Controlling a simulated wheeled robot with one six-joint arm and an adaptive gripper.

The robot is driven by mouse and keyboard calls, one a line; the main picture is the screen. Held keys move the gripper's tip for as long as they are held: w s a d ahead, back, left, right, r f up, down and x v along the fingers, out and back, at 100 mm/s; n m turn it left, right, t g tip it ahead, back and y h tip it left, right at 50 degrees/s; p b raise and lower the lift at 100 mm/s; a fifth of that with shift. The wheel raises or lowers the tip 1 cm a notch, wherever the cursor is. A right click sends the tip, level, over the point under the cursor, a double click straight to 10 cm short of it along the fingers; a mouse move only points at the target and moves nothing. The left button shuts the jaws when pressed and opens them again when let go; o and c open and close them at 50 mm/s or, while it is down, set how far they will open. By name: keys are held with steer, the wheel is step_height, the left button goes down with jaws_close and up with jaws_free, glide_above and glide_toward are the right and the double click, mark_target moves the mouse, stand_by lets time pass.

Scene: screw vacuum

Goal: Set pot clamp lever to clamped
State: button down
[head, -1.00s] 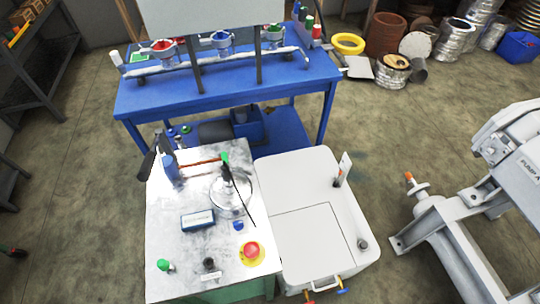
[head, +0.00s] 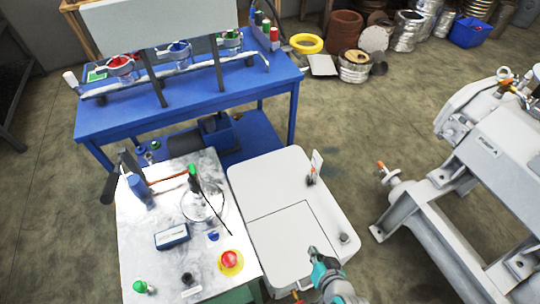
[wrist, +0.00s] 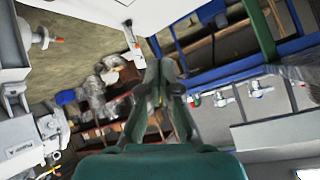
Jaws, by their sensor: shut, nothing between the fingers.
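A light marbled worktop (head: 190,265) stands at lower left in the head view. A clear round pot or glass lid (head: 205,203) sits on it, with a green-topped part (head: 193,170) and a thin dark rod across it. A black-handled lever (head: 108,188) with a blue body (head: 138,187) stands at the worktop's far left corner. I cannot tell which part is the pot clamp lever. My gripper (head: 314,258) is over the white cabinet, right of the worktop and apart from the pot. In the wrist view my gripper (wrist: 160,72) is shut and empty, with no worktop part visible at its fingers.
The white cabinet (head: 265,180) adjoins the worktop on the right, with small upright fittings. A red button on yellow (head: 230,262) and a blue-faced box (head: 172,237) are on the worktop. A blue bench (head: 115,120) stands behind. Grey machinery (head: 430,215) is at right.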

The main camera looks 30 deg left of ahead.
steer(key=w+a+r+n+g+y, duration=0.1)
steer(key=w+a+r+n+g, duration=0.15)
steer(key=w+a, duration=0.4)
steer(key=a+r+n+g, duration=0.6)
steer(key=a+r+g, duration=0.1)
steer(key=a+r, duration=1.4)
steer(key=shift+w+r, duration=0.25)
steer(key=shift+w, duration=0.2)
